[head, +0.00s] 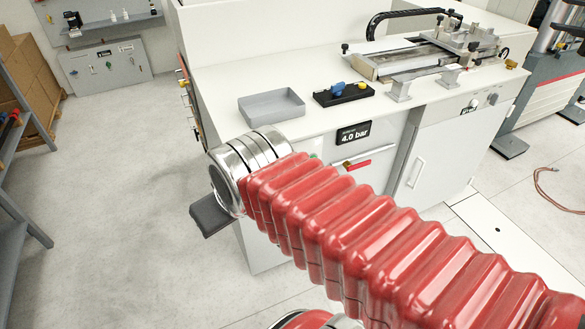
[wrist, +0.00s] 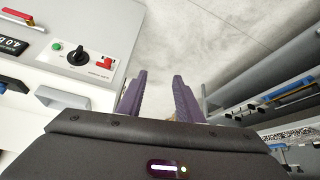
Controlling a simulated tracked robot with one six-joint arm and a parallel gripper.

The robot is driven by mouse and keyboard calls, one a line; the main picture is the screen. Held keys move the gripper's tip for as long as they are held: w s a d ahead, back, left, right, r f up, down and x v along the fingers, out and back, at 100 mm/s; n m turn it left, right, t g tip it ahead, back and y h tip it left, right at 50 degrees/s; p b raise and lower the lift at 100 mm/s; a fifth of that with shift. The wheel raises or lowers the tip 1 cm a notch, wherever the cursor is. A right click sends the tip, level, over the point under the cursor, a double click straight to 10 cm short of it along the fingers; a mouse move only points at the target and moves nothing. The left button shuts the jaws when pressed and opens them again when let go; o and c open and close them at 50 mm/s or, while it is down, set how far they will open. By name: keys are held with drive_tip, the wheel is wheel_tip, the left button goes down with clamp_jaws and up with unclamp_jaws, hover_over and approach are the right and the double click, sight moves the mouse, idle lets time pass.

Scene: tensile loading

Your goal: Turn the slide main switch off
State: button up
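In the wrist view a white control panel on the cabinet side carries a black rotary knob (wrist: 78,58), a green button (wrist: 57,45) and a small red switch (wrist: 104,63). In the head view my red arm hides most of the panel.
A 4.0 bar display (head: 354,132) and a red-handled valve (head: 358,165) sit on the cabinet front. Shelving (wrist: 275,95) stands right in the wrist view. Floor (head: 130,190) left of the cabinet is clear.

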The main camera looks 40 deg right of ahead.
drive_tip(key=w+d+f+t+h, duration=0.2)
drive_tip(key=w+d+f, duration=0.4)
drive_tip(key=w+d, duration=0.4)
drive_tip(key=w+d+f+t+h, duration=0.2)
drive_tip(key=w+d+f, duration=0.5)
drive_tip(key=d, duration=0.5)
drive_tip(key=d+f+t, duration=0.4)
drive_tip(key=d+f, duration=0.4)
drive_tip(key=s+d+f+m+t, duration=0.2)
drive_tip(key=s+f+m+t, duration=0.1)
drive_tip(key=s, duration=0.5)
drive_tip(key=shift+s+f+h, duration=0.25)
drive_tip(key=shift+f+h, duration=0.15)
drive_tip(key=shift+f, duration=0.4)
drive_tip(key=shift+w, duration=0.1)
drive_tip(key=x, duration=1.3)
drive_tip(key=shift+w, duration=0.35)
drive_tip(key=shift+r, duration=0.15)
